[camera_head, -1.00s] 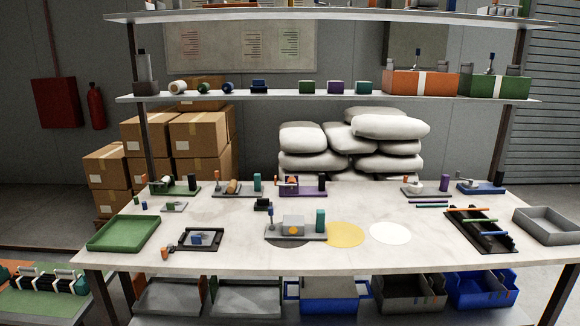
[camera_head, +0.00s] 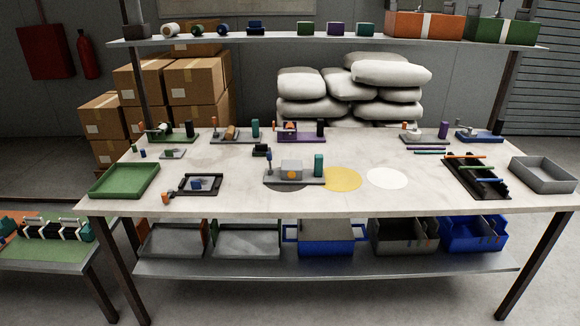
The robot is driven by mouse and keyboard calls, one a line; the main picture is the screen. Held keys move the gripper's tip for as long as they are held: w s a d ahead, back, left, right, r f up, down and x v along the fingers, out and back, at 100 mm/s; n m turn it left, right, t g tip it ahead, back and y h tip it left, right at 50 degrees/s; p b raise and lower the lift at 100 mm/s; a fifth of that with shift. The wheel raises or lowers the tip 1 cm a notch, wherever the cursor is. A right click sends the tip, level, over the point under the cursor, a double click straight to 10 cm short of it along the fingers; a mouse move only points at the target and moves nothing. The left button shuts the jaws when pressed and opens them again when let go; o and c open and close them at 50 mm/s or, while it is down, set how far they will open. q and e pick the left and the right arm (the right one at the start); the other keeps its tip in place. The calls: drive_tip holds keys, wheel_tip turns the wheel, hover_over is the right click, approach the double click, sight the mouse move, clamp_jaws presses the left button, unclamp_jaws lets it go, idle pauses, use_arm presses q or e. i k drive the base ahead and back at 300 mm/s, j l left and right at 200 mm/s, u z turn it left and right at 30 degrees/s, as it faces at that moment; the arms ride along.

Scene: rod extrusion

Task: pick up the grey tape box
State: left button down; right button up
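No grey thing in view is clearly marked as a tape box, so I cannot tell which one it is. A light grey box with an orange dot (camera_head: 291,170) sits on a grey base plate (camera_head: 276,180) in the middle of the table. A grey open tray (camera_head: 543,187) stands at the table's right end. A small dark grey box (camera_head: 137,32) is at the left end of the upper shelf. Neither of my grippers is in view.
The white table (camera_head: 230,196) holds a green tray (camera_head: 124,180), a black rack with rods (camera_head: 477,178) and several small devices along the back. A blue bin (camera_head: 326,238) and other bins stand on the lower shelf. A yellow disc (camera_head: 343,180) lies right of centre.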

sight(291, 172)
drive_tip(key=i+l, duration=0.2)
drive_tip(key=i, duration=0.25)
drive_tip(key=i+l, duration=0.25)
drive_tip(key=i, duration=0.15)
drive_tip(key=i+l, duration=0.2)
drive_tip(key=i, duration=0.25)
drive_tip(key=i+l, duration=0.2)
drive_tip(key=i, duration=0.25)
drive_tip(key=u, duration=0.05)
